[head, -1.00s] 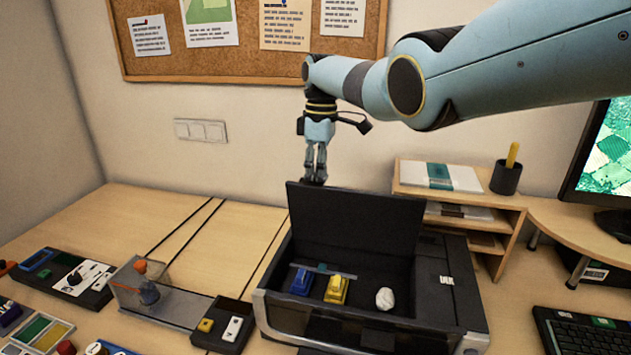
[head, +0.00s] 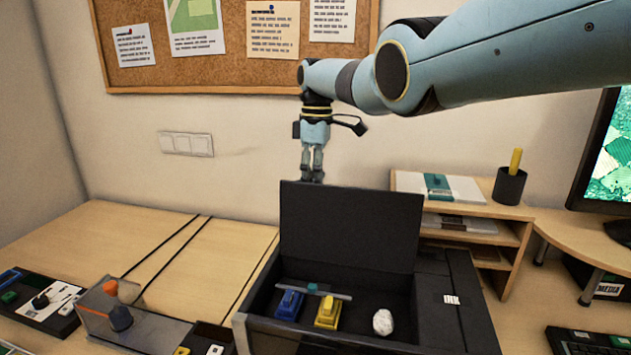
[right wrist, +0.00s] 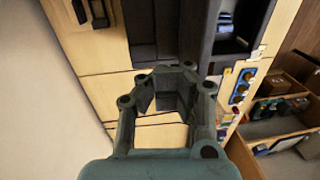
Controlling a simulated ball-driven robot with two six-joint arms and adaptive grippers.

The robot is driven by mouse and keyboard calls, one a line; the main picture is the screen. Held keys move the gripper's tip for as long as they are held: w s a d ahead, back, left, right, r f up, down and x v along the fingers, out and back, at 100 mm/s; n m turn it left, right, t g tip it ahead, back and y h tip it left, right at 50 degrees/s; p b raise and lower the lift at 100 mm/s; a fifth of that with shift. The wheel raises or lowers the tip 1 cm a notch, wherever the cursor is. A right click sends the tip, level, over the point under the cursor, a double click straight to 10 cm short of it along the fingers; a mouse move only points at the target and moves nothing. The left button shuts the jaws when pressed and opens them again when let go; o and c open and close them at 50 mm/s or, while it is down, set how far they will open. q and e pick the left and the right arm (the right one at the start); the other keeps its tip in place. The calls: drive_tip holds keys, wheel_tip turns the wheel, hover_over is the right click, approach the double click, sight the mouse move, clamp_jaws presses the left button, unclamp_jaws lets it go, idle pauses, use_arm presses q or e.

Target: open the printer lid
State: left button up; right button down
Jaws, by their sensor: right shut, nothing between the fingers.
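The black printer (head: 440,300) stands on the desk in the head view. Its lid (head: 350,225) stands raised, nearly upright, along the back of the open bay. Inside the bay lie a blue part (head: 289,304), a yellow part (head: 327,312), a thin grey bar and a white crumpled lump (head: 382,322). My right gripper (head: 312,178) is shut and empty, pointing down behind the lid's upper left edge. A small gap or contact with the lid cannot be told. The right wrist view shows the gripper's fingers (right wrist: 175,75) above the desk beside dark printer parts. My left gripper is not in view.
A wooden shelf (head: 510,212) with papers and a pen cup (head: 510,184) stands right of the printer. A monitor (head: 610,160) is at the far right. Control boxes (head: 45,300) and a clear-sided fixture (head: 125,318) lie at left. Bare desk with dark cables lies behind them.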

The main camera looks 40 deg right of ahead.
drive_tip(key=shift+s+a+f, duration=0.3)
drive_tip(key=shift+a+f, duration=0.05)
drive_tip(key=shift+f, duration=0.3)
drive_tip(key=c, duration=1.5)
unclamp_jaws()
drive_tip(key=shift+w+f, duration=0.1)
drive_tip(key=shift+w, duration=0.05)
drive_tip(key=shift+o, duration=0.8)
drive_tip(key=shift+w, duration=0.1)
drive_tip(key=shift+d, duration=0.1)
wheel_tip(320, 180, up, 12)
drive_tip(key=w+d, duration=0.1)
drive_tip(key=shift+d, duration=0.15)
